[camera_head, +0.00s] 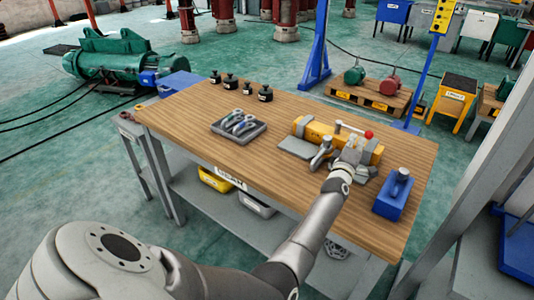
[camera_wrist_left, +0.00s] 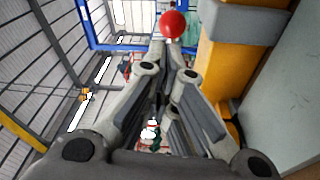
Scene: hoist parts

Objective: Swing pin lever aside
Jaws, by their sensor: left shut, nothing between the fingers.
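The pin lever (camera_head: 350,128) is a pale rod with a red ball knob (camera_head: 368,134) on its right end. It sits on top of the yellow hoist part (camera_head: 312,131), which lies on the wooden workbench. My left gripper (camera_head: 349,149) is over the near side of the yellow part, close to the lever. In the left wrist view its fingers (camera_wrist_left: 172,52) are closed together and empty. The red knob (camera_wrist_left: 173,24) appears just beyond the fingertips; I cannot tell whether they touch. The yellow part (camera_wrist_left: 225,75) with its grey band is to the right. The gripper hides part of the yellow part in the head view.
A blue block with a dark knob (camera_head: 394,197) stands at the bench's right end. A dark tray with tools (camera_head: 239,127) and several black weights (camera_head: 265,93) lie to the left and back.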

